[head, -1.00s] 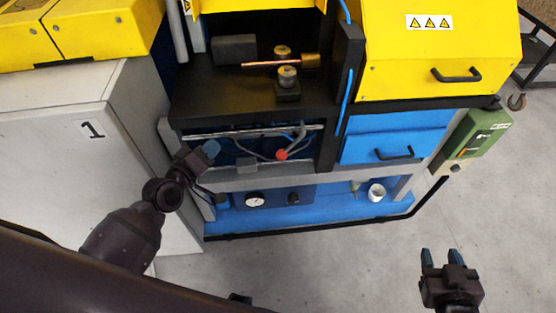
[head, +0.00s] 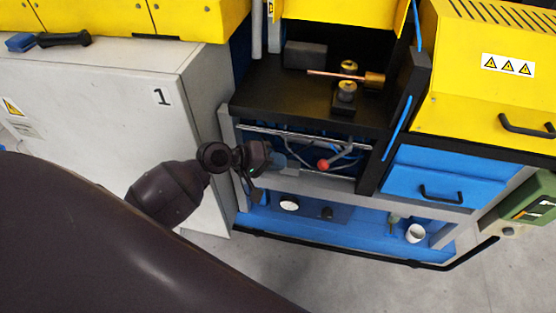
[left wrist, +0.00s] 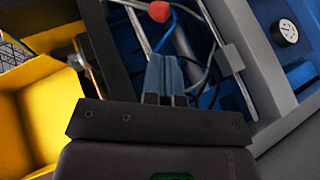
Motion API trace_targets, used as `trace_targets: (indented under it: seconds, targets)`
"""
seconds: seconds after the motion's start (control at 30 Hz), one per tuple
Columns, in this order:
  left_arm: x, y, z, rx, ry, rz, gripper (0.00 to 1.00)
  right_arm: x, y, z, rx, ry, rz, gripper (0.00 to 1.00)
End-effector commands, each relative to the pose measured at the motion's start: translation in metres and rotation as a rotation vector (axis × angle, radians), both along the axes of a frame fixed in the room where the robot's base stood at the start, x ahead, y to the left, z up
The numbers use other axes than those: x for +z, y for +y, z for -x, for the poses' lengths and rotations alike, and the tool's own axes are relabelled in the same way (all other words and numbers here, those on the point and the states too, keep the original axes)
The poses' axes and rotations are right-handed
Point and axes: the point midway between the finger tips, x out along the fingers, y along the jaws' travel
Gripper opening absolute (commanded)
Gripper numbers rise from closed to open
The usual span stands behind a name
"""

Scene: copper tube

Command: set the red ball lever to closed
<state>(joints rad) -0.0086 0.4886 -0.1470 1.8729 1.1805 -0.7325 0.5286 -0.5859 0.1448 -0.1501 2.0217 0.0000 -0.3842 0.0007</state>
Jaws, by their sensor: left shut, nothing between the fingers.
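The red ball (head: 323,165) of the lever shows in the open bay under the black worktop in the head view. Its grey lever arm (head: 345,152) runs from the ball up to the right. The ball also shows at the top of the left wrist view (left wrist: 159,11), beyond the fingertips. My left gripper (head: 284,161) is at the front of the bay, left of the ball and apart from it. Its blue fingers (left wrist: 165,75) are shut together with nothing between them. My right gripper is out of view.
A copper tube (head: 335,75) lies in a fixture on the black worktop (head: 285,98). A grey rail (head: 300,137) crosses the top of the bay, and a grey frame bar (head: 310,187) runs below.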

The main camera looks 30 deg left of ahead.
Motion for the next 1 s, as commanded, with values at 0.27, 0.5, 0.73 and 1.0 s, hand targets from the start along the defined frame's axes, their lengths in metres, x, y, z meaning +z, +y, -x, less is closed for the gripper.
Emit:
trace_targets:
  seconds: [0.27,0.5,0.73,1.0]
  targets:
    - [-0.023,-0.032,-0.033,0.000,0.000,0.001,0.00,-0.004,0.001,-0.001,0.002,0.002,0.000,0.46]
    - [-0.039,-0.055,-0.057,0.002,0.001,0.001,0.00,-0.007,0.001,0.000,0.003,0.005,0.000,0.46]
    - [-0.047,-0.066,-0.069,0.001,0.000,-0.001,0.00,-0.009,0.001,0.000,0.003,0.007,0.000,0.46]
    - [-0.047,-0.068,-0.071,0.002,-0.001,-0.002,0.00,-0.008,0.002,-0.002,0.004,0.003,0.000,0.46]
